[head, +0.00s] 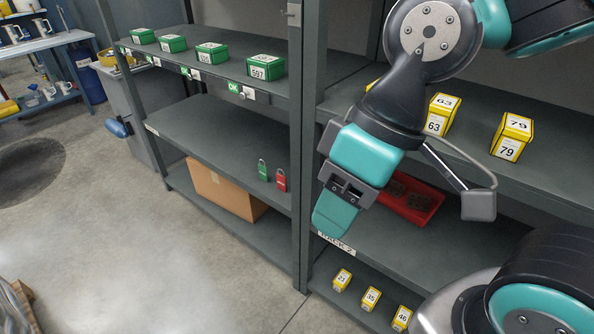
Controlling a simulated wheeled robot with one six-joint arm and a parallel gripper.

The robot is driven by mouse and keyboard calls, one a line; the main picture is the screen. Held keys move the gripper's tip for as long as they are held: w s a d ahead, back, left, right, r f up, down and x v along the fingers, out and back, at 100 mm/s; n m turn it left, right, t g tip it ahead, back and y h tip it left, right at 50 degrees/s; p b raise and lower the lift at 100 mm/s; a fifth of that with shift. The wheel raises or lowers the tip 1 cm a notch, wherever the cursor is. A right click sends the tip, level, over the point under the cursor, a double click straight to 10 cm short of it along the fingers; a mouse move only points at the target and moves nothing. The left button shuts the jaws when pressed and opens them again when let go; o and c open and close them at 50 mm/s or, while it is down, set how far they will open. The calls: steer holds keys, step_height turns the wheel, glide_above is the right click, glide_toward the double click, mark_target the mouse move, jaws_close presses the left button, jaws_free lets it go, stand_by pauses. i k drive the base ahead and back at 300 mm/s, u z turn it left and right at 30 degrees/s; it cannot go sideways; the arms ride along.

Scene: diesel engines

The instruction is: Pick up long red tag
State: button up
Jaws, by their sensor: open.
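A small red tag (281,181), shaped like a padlock with a thin loop on top, stands near the right front end of the left rack's middle shelf (215,131). A similar green tag (263,171) stands just left of it. My gripper (334,222) hangs in front of the right rack, to the right of the red tag and apart from it, with the rack post between them in the picture. It points down and is open. I see nothing held in it, though the gap between its fingers is hard to make out.
A grey post (306,130) divides the two racks. Green boxes (267,68) line the upper left shelf. Yellow boxes (511,138) stand on right shelves. A red tray (416,204) lies behind my arm. A cardboard box (225,190) sits low left. Floor at left is mostly clear.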

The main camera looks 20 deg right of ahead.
mark_target(281, 179)
steer(key=u, duration=0.15)
steer(key=i, duration=0.7)
steer(key=u, duration=0.9)
steer(key=i, duration=0.5)
steer(key=u, duration=0.45)
